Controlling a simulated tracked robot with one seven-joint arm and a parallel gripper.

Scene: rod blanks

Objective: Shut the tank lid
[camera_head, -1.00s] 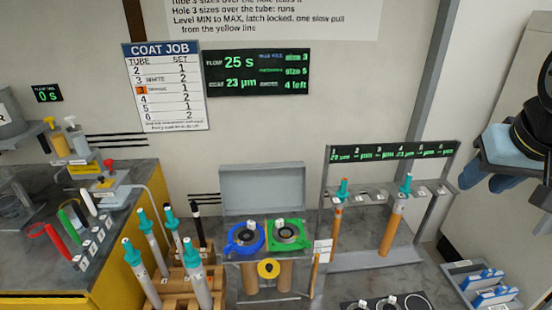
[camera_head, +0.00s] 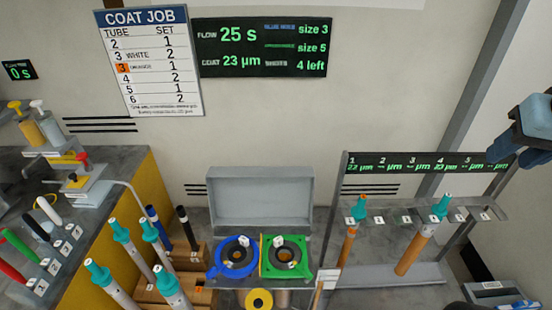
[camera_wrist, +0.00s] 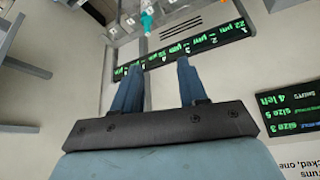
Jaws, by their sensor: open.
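The tank lid (camera_head: 260,198) is a grey panel standing upright, open, at the back of the tank in the head view. The tank (camera_head: 313,268) has a blue ring plate (camera_head: 218,270) and a green ring plate (camera_head: 302,270) side by side on top, each around a dark round opening.
A rack (camera_head: 415,275) with teal-capped rods stands right of the tank. Several teal-capped rods stand in a wooden block (camera_head: 205,294) to the left. A bench (camera_head: 125,165) with colored bottles and handles is farther left. A display (camera_head: 262,47) hangs on the wall.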

